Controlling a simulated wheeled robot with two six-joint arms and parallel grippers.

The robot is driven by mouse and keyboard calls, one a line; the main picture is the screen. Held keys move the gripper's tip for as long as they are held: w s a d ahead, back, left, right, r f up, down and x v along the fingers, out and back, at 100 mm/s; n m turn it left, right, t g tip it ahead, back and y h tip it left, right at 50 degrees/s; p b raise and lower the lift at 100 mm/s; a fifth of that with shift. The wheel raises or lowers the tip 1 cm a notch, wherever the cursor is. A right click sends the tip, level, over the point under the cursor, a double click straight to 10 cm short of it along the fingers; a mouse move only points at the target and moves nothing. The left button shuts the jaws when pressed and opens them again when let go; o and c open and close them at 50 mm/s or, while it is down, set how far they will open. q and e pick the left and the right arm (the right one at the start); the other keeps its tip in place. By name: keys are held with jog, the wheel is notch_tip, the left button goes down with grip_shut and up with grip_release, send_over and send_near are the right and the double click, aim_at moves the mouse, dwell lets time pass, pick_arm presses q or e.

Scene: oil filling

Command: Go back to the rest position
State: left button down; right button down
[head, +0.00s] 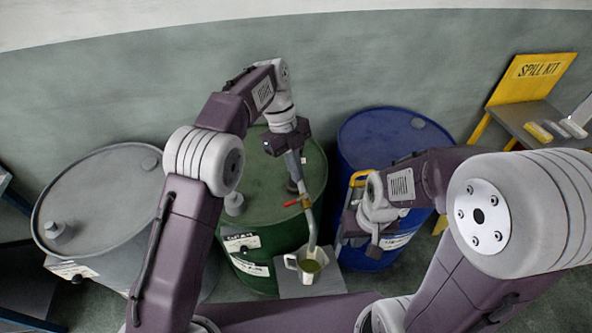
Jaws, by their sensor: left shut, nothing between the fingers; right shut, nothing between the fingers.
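My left gripper (297,168) hangs, pointing down, over the green drum (282,243), just above a metal spout (309,225) with a red valve handle (292,203). It is shut and empty; I cannot tell whether it touches the spout. Under the spout, a pale jug (291,263) holds yellowish-green liquid and stands on a grey plate (322,284). My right gripper (362,238) is in front of the blue drum (372,136), to the right of the spout and jug. It is shut and empty, its fingers partly hidden by its wrist.
A grey drum (95,190) stands at the left, partly behind my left arm. A yellow spill kit sign (537,72) rises behind a grey shelf (515,118) at the right. The wall (400,50) is close behind the drums.

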pick_arm(q)
jog(key=s+a+n+t+b, duration=0.1)
jog(key=s+a+n+b, duration=0.15)
jog(key=a, duration=0.35)
jog(key=s+a+n+t+b, duration=0.1)
jog(key=a+n, duration=0.2)
jog(key=a, duration=0.3)
jog(key=s+a+f+n+t+y, duration=0.1)
jog(key=s+a+f+n, duration=0.3)
jog(key=n, duration=0.8)
jog(key=s+a+f+n+t+y+b, duration=0.1)
jog(key=s+a+f+n, duration=0.4)
jog(key=f+n, duration=0.5)
jog(key=s+n, duration=0.1)
jog(key=s, duration=0.1)
jog(key=shift+s+a+n+b, duration=0.25)
jog(key=shift+s+n+b, duration=0.05)
jog(key=shift+s+n, duration=0.1)
jog(key=shift+s, duration=0.1)
